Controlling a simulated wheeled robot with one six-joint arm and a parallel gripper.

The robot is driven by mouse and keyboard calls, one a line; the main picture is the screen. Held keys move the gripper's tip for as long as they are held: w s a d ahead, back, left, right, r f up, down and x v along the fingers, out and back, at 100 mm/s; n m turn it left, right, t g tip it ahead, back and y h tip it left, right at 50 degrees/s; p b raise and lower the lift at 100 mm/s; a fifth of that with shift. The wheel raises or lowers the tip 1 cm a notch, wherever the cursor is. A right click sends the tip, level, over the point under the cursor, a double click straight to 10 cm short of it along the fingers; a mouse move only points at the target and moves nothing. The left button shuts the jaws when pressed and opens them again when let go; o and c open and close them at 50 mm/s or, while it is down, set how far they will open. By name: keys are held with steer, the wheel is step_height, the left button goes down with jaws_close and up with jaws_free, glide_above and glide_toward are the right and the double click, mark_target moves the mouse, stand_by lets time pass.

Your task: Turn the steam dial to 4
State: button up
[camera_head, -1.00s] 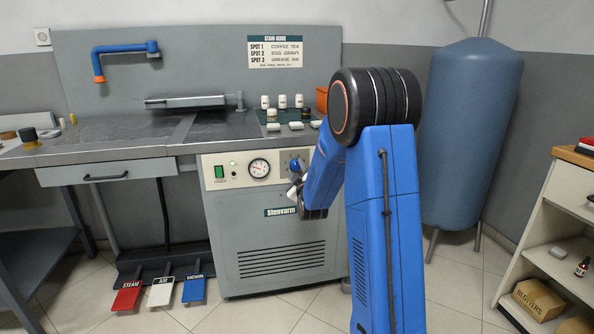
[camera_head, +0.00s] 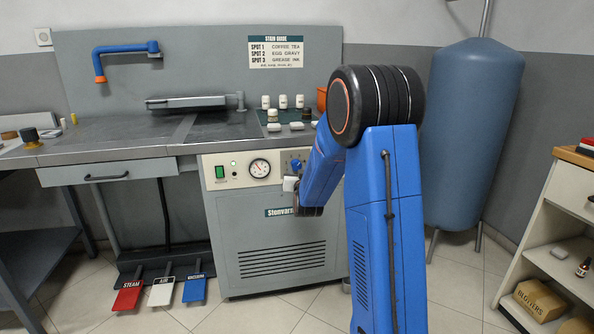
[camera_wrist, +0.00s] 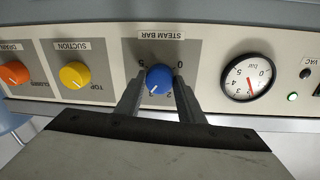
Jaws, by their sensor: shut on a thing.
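The steam dial is a blue round knob (camera_wrist: 159,78) under a "STEAM BAR" label in the wrist view. A short white mark on it points down and left, seemingly near the 3. The 0, 2, 3 and 5 show around it; the 4 seems hidden behind the left finger. My gripper (camera_wrist: 158,92) is shut on the knob, one finger on each side. In the head view the blue knob (camera_head: 297,165) shows on the machine's front panel, with the white end of my wrist (camera_head: 290,184) just below it.
A pressure gauge (camera_wrist: 248,77) sits right of the dial in the wrist view. A yellow suction knob (camera_wrist: 75,75) and an orange knob (camera_wrist: 14,73) lie to the left. The grey machine (camera_head: 270,245) stands under the worktop, with steam, air and vacuum pedals (camera_head: 160,291) on the floor.

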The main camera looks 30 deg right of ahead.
steer(key=m, duration=0.3)
steer(key=shift+f+m, duration=0.1)
steer(key=shift+m, duration=0.3)
steer(key=shift+m+g, duration=0.4)
steer(key=shift+m, duration=1.5)
steer(key=o, duration=1.1)
steer(key=shift+c, duration=0.2)
steer(key=shift+s, duration=0.1)
steer(key=v, duration=1.7)
steer(key=shift+s, duration=0.15)
